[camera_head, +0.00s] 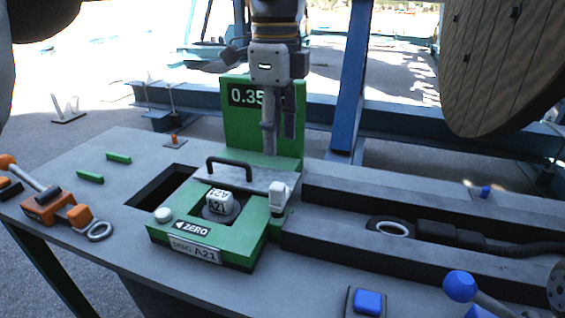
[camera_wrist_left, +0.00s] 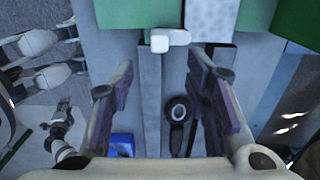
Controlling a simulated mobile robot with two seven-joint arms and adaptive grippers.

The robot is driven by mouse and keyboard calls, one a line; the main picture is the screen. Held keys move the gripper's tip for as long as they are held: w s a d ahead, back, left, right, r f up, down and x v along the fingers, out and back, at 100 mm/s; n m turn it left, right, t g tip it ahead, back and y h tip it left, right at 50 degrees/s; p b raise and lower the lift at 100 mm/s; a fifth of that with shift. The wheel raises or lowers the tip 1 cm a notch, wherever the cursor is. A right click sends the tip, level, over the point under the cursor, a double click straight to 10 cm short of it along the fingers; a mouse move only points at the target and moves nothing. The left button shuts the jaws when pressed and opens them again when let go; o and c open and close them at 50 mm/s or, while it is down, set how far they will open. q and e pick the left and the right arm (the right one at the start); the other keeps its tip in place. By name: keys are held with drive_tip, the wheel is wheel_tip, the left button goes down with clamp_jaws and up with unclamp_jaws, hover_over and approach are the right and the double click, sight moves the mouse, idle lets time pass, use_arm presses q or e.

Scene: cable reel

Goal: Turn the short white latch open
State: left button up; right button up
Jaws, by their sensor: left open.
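The short white latch (camera_head: 278,196) stands at the right edge of the green A21 frame, near the back right corner. In the left wrist view the latch (camera_wrist_left: 163,40) shows as a white knob with a short arm, beyond the fingertips and roughly between their lines. My left gripper (camera_head: 279,133) is above and behind the latch, pointing down in front of the green 0.35 display panel (camera_head: 240,125). Its fingers (camera_wrist_left: 160,80) are apart and empty in the wrist view, and they do not appear to touch the latch. My right gripper does not show.
Grey rails and a black cable with a ring end (camera_head: 392,229) lie to the right. An orange clamp (camera_head: 55,208) stands far left. A blue button (camera_head: 368,301) is in front.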

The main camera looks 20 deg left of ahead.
sight(278, 185)
use_arm(q)
wheel_tip(278, 185, down, 11)
drive_tip(key=shift+s+f+p, duration=0.1)
drive_tip(key=shift+p, duration=0.2)
drive_tip(key=shift+c, duration=0.3)
clamp_jaws()
